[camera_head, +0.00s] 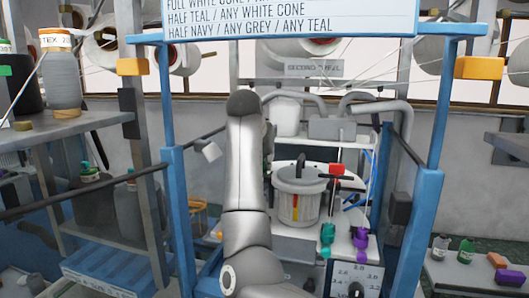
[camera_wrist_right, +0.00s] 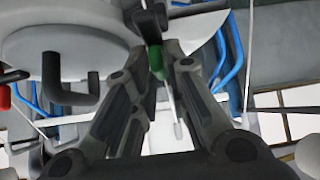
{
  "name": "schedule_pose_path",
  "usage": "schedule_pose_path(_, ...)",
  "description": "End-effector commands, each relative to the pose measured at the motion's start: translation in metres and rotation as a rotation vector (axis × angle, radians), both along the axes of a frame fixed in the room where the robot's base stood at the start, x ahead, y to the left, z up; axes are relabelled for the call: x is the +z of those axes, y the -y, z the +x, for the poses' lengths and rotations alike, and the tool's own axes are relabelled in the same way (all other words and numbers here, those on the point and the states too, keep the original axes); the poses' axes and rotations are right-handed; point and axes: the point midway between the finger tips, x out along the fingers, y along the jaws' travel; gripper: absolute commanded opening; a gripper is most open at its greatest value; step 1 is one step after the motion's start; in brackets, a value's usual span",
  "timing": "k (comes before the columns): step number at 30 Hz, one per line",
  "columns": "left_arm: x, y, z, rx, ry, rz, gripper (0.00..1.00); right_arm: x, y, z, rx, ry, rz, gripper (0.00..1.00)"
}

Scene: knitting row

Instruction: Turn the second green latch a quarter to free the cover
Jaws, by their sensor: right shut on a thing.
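My right arm rises through the middle of the head view and hides most of its gripper, whose dark edge (camera_head: 269,135) shows beside it. A pale round part (camera_wrist_right: 75,52), possibly the cover, is left of the fingers, with dark bent hooks. My left gripper is not in view.
Teal (camera_head: 327,238) and purple (camera_head: 360,243) parts sit in front. Blue posts (camera_head: 428,165) and a loaded shelf (camera_head: 85,122) flank the space.

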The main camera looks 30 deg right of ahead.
Motion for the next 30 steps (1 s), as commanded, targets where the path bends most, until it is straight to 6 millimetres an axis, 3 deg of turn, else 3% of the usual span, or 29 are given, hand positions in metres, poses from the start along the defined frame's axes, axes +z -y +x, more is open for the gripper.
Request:
schedule_pose_path(18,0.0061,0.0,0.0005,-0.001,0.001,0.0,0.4,0.0012,-0.0004,0.0006,-0.044,0.003,-0.001,0.0)
schedule_pose_path(19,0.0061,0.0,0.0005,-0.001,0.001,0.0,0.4,0.0011,-0.0005,0.0005,-0.043,0.003,-0.002,0.15)
schedule_pose_path(23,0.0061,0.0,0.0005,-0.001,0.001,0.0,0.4,0.0008,-0.0004,0.0004,-0.043,0.002,-0.001,0.31)
schedule_pose_path(30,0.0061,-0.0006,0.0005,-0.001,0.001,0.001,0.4,0.0003,-0.0003,0.0004,-0.043,0.001,0.0,0.31)
